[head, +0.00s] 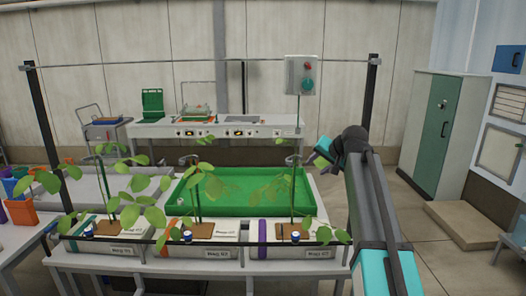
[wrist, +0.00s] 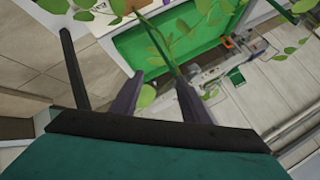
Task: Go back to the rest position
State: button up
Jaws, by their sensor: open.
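My gripper (wrist: 158,84) shows in the wrist view with its two dark fingers apart and nothing held between them. Leaves and a green stem show beyond the fingertips. In the head view my arm rises at the right, and its teal wrist end (head: 323,150) is bent left, above the right end of the bench. Three planted white troughs stand along the front: left (head: 120,249), middle (head: 205,251) and right (head: 295,252). Their plants are upright, and the right plant (head: 293,195) is nearest my arm.
A green tray (head: 240,185) lies behind the troughs, also in the wrist view (wrist: 140,48). A rail on dark posts (head: 372,90) frames the bench, with a control box (head: 301,76). A back bench (head: 215,128) and green cabinet (head: 441,130) stand beyond. Floor (head: 405,205) right of the bench is open.

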jog(key=s+a+f+n+g, duration=0.15)
jog(key=s+f, duration=0.55)
jog(key=f, duration=0.9)
jog(key=s+a+f+g+h, duration=0.1)
jog(key=s+f+g, duration=0.35)
jog(key=f, duration=1.15)
jog(key=s+a+f+n+g, duration=0.1)
jog(key=s+f, duration=0.7)
jog(key=f, duration=0.8)
jog(key=s+f+n+g, duration=0.1)
jog(key=s+f+g, duration=0.1)
jog(key=s+f, duration=0.6)
jog(key=s+f+g, duration=0.2)
jog(key=s+f, duration=0.4)
jog(key=s, duration=0.5)
jog(key=s+f+n+g+h, duration=0.1)
jog(key=s+f, duration=0.3)
jog(key=s, duration=0.7)
jog(key=s+f+n+g+h, duration=0.1)
jog(key=s+f+g, duration=0.2)
jog(key=s, duration=0.9)
jog(key=shift+d+f, duration=0.25)
jog(key=shift+f, duration=0.45)
